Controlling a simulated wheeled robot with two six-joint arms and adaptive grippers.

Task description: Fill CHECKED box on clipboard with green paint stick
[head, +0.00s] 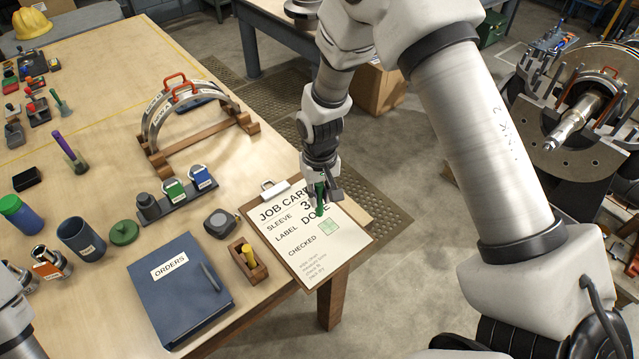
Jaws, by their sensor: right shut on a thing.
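The clipboard (283,257) lies at the table's right edge with a white job card on it, reading JOB CARD, SLEEVE, LABEL, DONE and CHECKED. The square box (329,228) right of CHECKED looks pale green inside a darker green outline. My right gripper (321,188) is above the upper right part of the card, shut on the green paint stick (320,204). The stick points down, its lower end just above the box in the picture; I cannot tell whether it touches the card. Only a white part of my left arm shows at the lower left edge.
A wooden holder (247,271) with a yellow stick stands left of the clipboard, near a tape measure (221,222) and a blue ORDERS binder (171,296). An arched fixture (197,146) stands behind.

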